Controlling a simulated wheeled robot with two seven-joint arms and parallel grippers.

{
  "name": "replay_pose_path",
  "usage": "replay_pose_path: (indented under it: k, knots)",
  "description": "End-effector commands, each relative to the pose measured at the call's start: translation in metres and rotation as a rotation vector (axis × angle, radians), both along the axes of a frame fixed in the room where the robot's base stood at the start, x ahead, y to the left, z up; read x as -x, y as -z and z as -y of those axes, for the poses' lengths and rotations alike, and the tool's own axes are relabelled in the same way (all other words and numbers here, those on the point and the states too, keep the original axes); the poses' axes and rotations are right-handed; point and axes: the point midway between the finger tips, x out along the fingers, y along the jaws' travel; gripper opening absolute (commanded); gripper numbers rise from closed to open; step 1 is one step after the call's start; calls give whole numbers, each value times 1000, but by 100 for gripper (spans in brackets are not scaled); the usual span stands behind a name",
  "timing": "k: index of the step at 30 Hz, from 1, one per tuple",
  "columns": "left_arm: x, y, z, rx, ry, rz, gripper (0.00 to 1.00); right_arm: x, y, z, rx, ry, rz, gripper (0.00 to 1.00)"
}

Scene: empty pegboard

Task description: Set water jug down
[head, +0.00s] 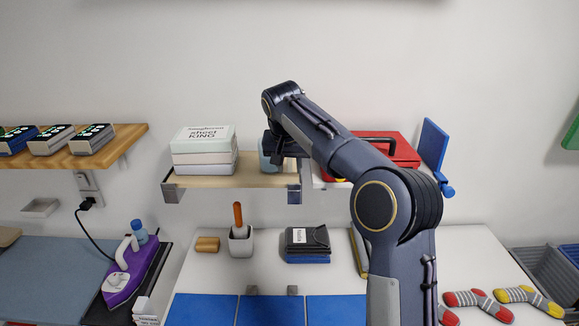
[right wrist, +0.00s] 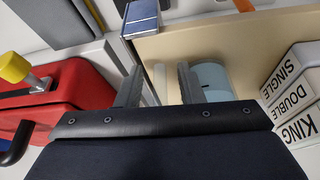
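A light blue, round-sided vessel (head: 266,158), which looks like the water jug, is at the right end of the wooden shelf (head: 245,181). My right gripper (head: 280,148) is right at it and covers much of it. In the right wrist view the jug (right wrist: 211,80) is just right of the right-hand finger. My right gripper's fingers (right wrist: 158,87) are spread apart. A pale narrow strip shows between them; I cannot tell whether it is part of the jug. Whether a finger touches the jug is unclear. My left gripper is not in view.
Stacked sheet boxes (head: 204,150) stand left of the jug. A red case (head: 390,149) is on the right, partly behind my arm. Below are a white pot with an orange handle (head: 241,240) and a dark folded stack (head: 307,245). The wall above is clear.

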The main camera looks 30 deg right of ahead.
Motion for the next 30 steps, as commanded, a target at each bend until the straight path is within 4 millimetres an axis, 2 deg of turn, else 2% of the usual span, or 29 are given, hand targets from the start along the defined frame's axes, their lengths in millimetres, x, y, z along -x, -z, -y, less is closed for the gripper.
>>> replay_pose_path:
  k: [12,15,19,26,30]
  knots:
    - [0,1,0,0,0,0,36,25,-77,-19,-1,-1,6,34]
    - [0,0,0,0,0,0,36,30,-91,-22,0,-1,4,34]
    - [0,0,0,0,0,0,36,34,-103,-25,0,0,2,34]
    - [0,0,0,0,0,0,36,40,-107,-24,-3,-9,1,34]
    - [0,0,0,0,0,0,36,60,-105,-15,-24,-71,1,34]
